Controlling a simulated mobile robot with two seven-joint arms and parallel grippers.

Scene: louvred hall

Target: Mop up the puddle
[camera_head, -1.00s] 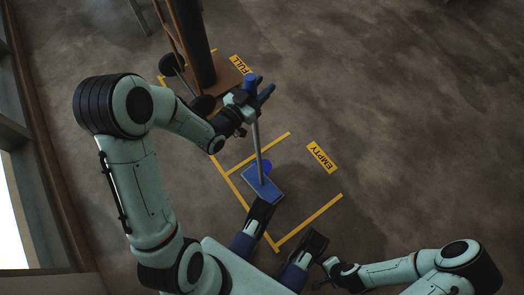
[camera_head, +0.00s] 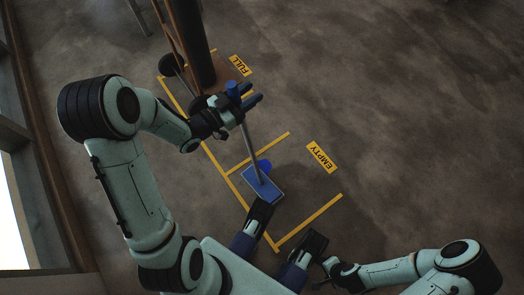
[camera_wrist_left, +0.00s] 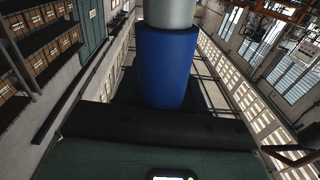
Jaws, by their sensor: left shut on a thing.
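A mop stands on the floor, with a grey pole (camera_head: 249,145) and a flat blue head (camera_head: 263,186). My left gripper (camera_head: 248,97) is shut on the mop's pole near its blue top end, and the pole leans. The blue grip also fills the middle of the left wrist view (camera_wrist_left: 168,65). A small rounded blue patch (camera_head: 265,166) shows at the far edge of the head; I cannot tell if it is the puddle or part of the mop. My right gripper (camera_head: 330,268) is low at the right, small and dark, its jaws unclear.
Yellow lines mark floor bays with a FULL label (camera_head: 240,64) and an EMPTY label (camera_head: 321,157). A brown wheeled trolley (camera_head: 205,104) with a dark upright cylinder (camera_head: 188,40) stands at the upper left. A wall runs along the left. The floor to the right is clear.

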